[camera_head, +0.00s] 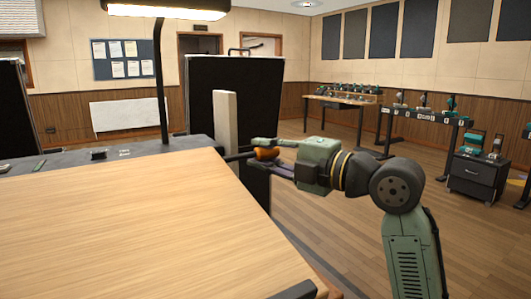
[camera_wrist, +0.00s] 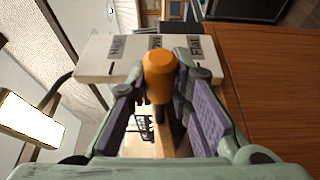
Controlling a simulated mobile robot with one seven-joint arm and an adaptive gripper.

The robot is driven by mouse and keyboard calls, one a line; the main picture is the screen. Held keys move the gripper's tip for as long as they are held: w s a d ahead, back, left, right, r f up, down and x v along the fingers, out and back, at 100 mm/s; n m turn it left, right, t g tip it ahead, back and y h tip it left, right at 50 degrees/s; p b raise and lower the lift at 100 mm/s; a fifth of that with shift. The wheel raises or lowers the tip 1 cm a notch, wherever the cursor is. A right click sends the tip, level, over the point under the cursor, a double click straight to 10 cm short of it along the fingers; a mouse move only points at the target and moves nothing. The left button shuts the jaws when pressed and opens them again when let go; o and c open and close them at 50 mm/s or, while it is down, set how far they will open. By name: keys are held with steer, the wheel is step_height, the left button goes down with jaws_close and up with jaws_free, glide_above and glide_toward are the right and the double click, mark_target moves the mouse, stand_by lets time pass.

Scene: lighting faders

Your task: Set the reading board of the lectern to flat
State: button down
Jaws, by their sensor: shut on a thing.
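The pale wooden reading board (camera_head: 120,235) fills the lower left of the head view, its face seen from above. A cream scale plate (camera_head: 225,120) stands upright at its far right corner. In the wrist view the plate (camera_wrist: 98,68) carries the labels "High" and "Flat", with a middle label partly hidden by an orange knob (camera_wrist: 158,75). My gripper (camera_head: 263,154) is shut on the orange knob, which sits between both fingers in the wrist view. The knob lies in front of the middle label there, with "Flat" to its right. The knob's shaft is mostly hidden.
A dark console top (camera_head: 110,157) with a lamp post (camera_head: 160,80) lies behind the board. A black panel (camera_head: 235,95) stands beyond the plate. Tables with small devices (camera_head: 425,116) and a dark cabinet (camera_head: 475,178) stand at the right. Open floor (camera_head: 325,215) lies below my arm.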

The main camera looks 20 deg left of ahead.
step_height(320, 180, down, 6)
steer(key=h+b, duration=0.1)
steer(key=b, duration=0.2)
steer(key=shift+w+a+g, duration=0.15)
steer(key=shift+a+g, duration=0.1)
steer(key=shift+g, duration=0.05)
steer(key=c, duration=1.4)
jaws_free()
steer(key=shift+c, duration=0.2)
steer(key=shift+d+m, duration=0.1)
steer(key=shift+m, duration=0.2)
steer(key=v, duration=1.2)
